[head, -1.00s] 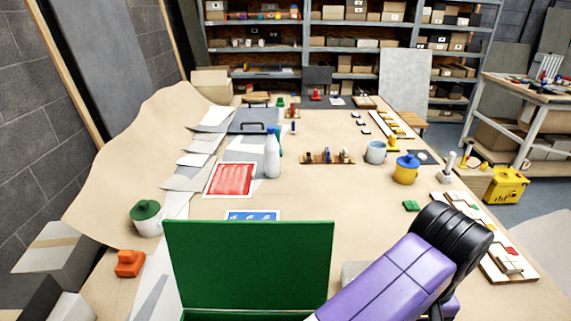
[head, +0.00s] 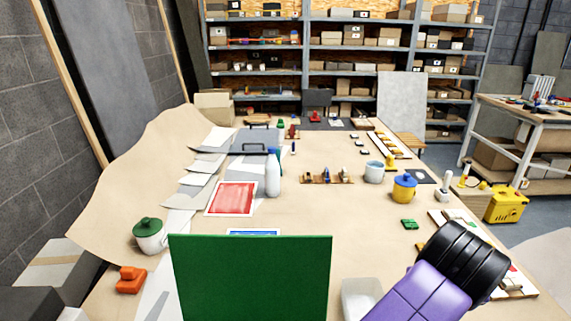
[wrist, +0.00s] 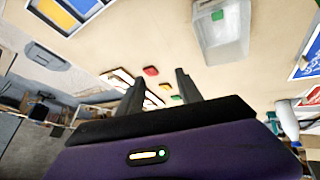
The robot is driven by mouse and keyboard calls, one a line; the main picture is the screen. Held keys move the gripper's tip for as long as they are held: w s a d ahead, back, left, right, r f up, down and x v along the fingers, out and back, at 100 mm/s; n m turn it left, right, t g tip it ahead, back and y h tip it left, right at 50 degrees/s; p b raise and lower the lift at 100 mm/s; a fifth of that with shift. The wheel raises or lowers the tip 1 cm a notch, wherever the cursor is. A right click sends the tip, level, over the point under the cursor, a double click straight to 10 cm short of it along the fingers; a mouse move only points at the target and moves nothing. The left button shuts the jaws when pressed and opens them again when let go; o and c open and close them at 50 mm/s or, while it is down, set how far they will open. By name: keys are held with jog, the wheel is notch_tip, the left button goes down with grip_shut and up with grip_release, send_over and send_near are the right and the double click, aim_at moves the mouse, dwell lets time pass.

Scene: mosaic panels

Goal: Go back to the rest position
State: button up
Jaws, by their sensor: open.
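My gripper (wrist: 158,95) shows in the wrist view with its two dark fingers spread apart and nothing between them. In the head view only my purple and black arm shows at the lower right; the gripper itself is out of that picture. Beyond the fingers, small red, yellow and green pieces lie near white strips. A clear container (wrist: 222,35) with a green piece in it sits on the table near the fingers in the wrist view, apart from them.
A green upright panel (head: 250,280) stands at the near edge of the long table (head: 330,215). A white bottle (head: 272,178), a yellow pot (head: 404,188), a grey mug (head: 374,173) and a green-lidded jar (head: 149,237) stand on it. A clear bin (head: 360,298) is beside my arm.

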jog(key=w+d+r+m+t+h, duration=0.1)
jog(key=w+d+r+t+h, duration=0.2)
jog(key=r, duration=0.4)
jog(key=w+d+r+t+h, duration=0.1)
jog(key=d+r+t+h, duration=0.2)
jog(key=d+r, duration=0.35)
jog(key=a+r+n+t, duration=0.3)
jog(key=a+r+t, duration=0.1)
jog(key=r+t, duration=0.35)
jog(key=s+a+f+n+t+y, duration=0.3)
jog(key=s+a+f+n+y, duration=0.5)
jog(key=s+a+f+y, duration=0.4)
jog(key=s+f+m+g, duration=0.2)
jog(key=s+f, duration=0.3)
jog(key=s, duration=0.4)
jog(key=s+a+f+m+g+h+b, duration=0.1)
jog(key=s+f+m+g, duration=0.1)
jog(key=s+f, duration=0.4)
jog(key=s+f+m+g, duration=0.3)
jog(key=s+f, duration=0.3)
jog(key=s, duration=0.5)
jog(key=shift+s+a+h, duration=0.3)
jog(key=shift+s+a, duration=0.05)
